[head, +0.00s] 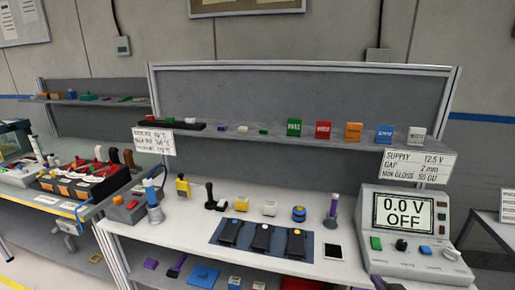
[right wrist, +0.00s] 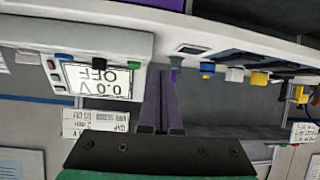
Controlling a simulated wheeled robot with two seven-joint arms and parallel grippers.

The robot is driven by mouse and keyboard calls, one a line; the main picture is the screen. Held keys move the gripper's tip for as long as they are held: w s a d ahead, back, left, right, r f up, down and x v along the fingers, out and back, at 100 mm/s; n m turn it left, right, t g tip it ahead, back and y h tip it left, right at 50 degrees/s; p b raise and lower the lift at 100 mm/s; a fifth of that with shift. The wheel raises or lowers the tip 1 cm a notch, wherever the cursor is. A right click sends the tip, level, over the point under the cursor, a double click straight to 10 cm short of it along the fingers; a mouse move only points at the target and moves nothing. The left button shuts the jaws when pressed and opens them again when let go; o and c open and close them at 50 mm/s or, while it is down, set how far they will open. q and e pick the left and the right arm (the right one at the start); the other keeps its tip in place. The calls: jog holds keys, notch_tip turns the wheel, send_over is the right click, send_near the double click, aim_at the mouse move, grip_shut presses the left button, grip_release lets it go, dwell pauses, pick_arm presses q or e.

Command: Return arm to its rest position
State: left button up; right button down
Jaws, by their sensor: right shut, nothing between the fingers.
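My right gripper shows at the bottom edge of the head view (head: 386,284) as a small dark piece, in front of the power supply. In the right wrist view its two dark fingers (right wrist: 163,98) are together with nothing held between them. That view is upside down and shows the bench beyond the fingers. The fingers appear clear of the bench and its objects. Most of my right arm is outside the head view. My left arm and gripper are not in view.
The power supply (head: 413,236) reads 0.0 V OFF at the bench's right end. A purple-handled tool (head: 331,213) and a white-edged dark card (head: 333,252) are left of it. A blue mat (head: 222,241) carries several black blocks. A shelf (head: 270,132) holds coloured boxes.

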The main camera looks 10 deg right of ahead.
jog(key=s+a+f+n+g+y, duration=0.2)
jog(key=s+a+f+g, duration=0.2)
jog(key=s+a, duration=0.35)
jog(key=s+a+f+n+g+y, duration=0.1)
jog(key=s+a+f+n+g, duration=0.1)
jog(key=s+a+f+g, duration=0.45)
notch_tip(320, 180, down, 18)
jog(key=s+f, duration=0.1)
jog(key=s, duration=0.2)
jog(key=s+d+f, duration=0.2)
jog(key=s+f, duration=0.6)
jog(key=s+d+f, duration=0.2)
jog(key=s+f, duration=0.6)
jog(key=s, duration=0.1)
jog(key=shift+s+n+g, duration=0.25)
jog(key=shift+n+g, duration=0.1)
jog(key=shift+n, duration=0.05)
